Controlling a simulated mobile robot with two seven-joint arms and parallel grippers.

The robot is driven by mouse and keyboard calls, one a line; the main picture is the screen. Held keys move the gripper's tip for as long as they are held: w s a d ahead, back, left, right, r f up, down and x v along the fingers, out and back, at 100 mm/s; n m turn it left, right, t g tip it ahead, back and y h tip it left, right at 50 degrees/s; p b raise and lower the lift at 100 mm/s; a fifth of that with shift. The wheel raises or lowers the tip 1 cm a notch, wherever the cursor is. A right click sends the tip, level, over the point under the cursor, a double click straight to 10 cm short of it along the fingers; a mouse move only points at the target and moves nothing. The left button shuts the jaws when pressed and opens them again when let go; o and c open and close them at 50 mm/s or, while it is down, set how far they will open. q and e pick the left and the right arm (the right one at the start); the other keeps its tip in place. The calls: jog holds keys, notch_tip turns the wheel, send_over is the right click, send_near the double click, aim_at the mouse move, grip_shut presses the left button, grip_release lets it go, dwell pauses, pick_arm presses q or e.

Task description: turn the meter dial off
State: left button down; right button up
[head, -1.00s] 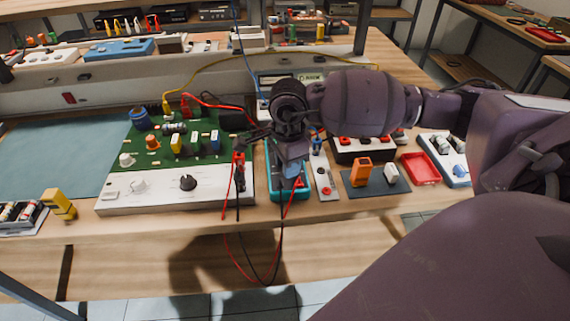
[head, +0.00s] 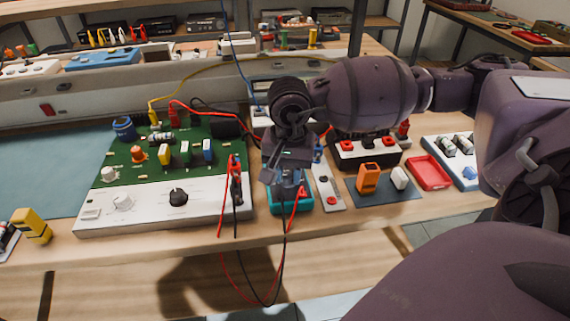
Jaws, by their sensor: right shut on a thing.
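The meter (head: 277,205) has a teal case and lies near the front edge of the bench. Red and black leads hang from its lower end. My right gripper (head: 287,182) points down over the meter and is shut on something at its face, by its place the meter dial. The gripper and wrist hide the dial and most of the meter, so the dial's setting cannot be read. My left gripper is not in view.
Left of the meter is a green circuit board on a white panel (head: 100,221) with knobs. Right of it are a grey switch strip (head: 327,187), a dark mat (head: 385,193) with orange and white parts, and a red tray (head: 428,173). Test leads loop over the front edge.

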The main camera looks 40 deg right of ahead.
aim_at(288, 175)
jog(key=shift+n, duration=0.7)
jog(key=shift+r, duration=0.1)
jog(key=o, duration=0.9)
jog(key=shift+o, duration=0.2)
notch_tip(288, 175, up, 11)
jog(key=p, duration=0.1)
dwell(0.3)
